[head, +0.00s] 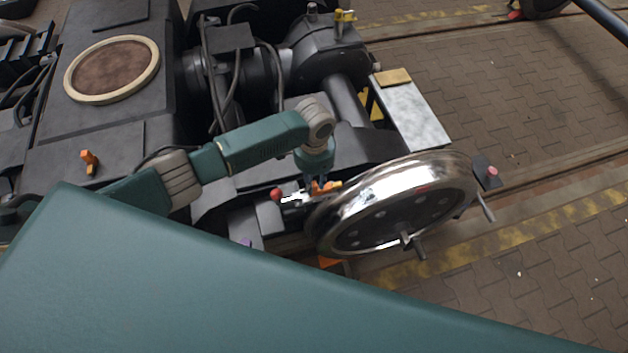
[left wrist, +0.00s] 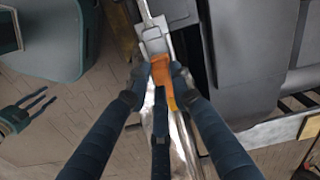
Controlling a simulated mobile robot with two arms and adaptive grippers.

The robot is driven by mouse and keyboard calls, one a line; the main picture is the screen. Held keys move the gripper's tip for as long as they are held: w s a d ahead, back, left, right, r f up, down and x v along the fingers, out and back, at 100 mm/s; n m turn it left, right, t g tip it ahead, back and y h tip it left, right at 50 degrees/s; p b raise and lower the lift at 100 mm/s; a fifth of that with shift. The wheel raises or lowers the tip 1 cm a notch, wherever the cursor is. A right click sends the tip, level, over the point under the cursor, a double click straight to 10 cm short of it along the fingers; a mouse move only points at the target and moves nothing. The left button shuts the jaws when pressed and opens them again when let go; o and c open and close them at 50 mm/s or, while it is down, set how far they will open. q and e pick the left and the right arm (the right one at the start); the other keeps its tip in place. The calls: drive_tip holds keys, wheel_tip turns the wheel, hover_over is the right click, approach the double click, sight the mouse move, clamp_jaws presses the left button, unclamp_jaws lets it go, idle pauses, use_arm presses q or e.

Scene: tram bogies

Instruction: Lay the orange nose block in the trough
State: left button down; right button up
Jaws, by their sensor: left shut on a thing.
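The orange nose block (left wrist: 161,68) is between the fingertips of my left gripper (left wrist: 158,88) in the left wrist view. In the head view my left gripper (head: 318,182) points down beside the shiny wheel, with the orange block (head: 325,187) at its tips. My left gripper is shut on the block. A pale grey metal channel (left wrist: 155,40) lies just beyond the block; it may be the trough, but its hollow is not clear. I cannot tell if the block touches it. My right gripper (left wrist: 32,107) hangs at the left of the wrist view, its fingers apart and empty.
The large shiny wheel (head: 410,200) stands close to the right of my left gripper. A red knob (head: 277,194) is just left of it. Another small orange piece (head: 88,160) stands on the dark bogie deck (head: 150,20). A grey plate (head: 412,112) lies behind the wheel.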

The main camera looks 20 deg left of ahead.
sight(314, 186)
use_arm(q)
drive_tip(key=shift+f+b, duration=0.35)
drive_tip(key=shift+f, duration=0.35)
drive_tip(key=c, duration=1.5)
unclamp_jaws()
drive_tip(key=shift+o, duration=0.2)
drive_tip(key=shift+r, duration=0.1)
wheel_tip(314, 186, up, 12)
drive_tip(key=shift+s, duration=0.15)
